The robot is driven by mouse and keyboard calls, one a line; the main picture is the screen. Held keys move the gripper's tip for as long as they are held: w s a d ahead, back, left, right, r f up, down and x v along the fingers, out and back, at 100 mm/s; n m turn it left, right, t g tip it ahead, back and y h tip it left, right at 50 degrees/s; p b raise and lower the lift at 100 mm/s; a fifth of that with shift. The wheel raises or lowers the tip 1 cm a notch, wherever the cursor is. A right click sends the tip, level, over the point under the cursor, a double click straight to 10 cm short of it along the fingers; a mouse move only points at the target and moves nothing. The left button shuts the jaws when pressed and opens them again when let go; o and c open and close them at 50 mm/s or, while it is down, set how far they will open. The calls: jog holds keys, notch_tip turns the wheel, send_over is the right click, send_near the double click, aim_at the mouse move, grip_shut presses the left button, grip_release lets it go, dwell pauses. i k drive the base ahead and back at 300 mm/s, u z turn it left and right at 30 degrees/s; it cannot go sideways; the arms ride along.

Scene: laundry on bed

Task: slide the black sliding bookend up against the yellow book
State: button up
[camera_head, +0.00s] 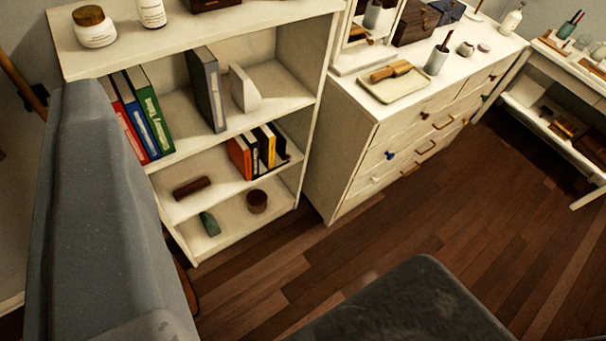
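The bookcase (317,120) stands ahead, tilted in the picture. On its middle shelf a short row of books leans at the right. The yellow book (266,147) is at the right end of this row, beside a dark book and an orange-red book (239,158). The black bookend (279,145) is a small dark upright piece just right of the yellow book; at this size I cannot tell whether they touch. My gripper (270,200) shows as two large grey fingers in the foreground, spread wide apart. It is open and empty, well short of the shelf.
The upper shelf holds tall books (148,115), a grey book (205,88) and a white bookend (243,88). Brown and green items lie on the lower shelves. A white dresser (340,150) stands right of the bookcase. The wooden floor (400,225) in front is clear.

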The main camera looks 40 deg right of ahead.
aim_at(280, 142)
jog(key=z, duration=0.2)
jog(key=k, duration=0.1)
jog(key=z, duration=1.6)
jog(key=i, duration=1.1)
jog(key=u, duration=1.9)
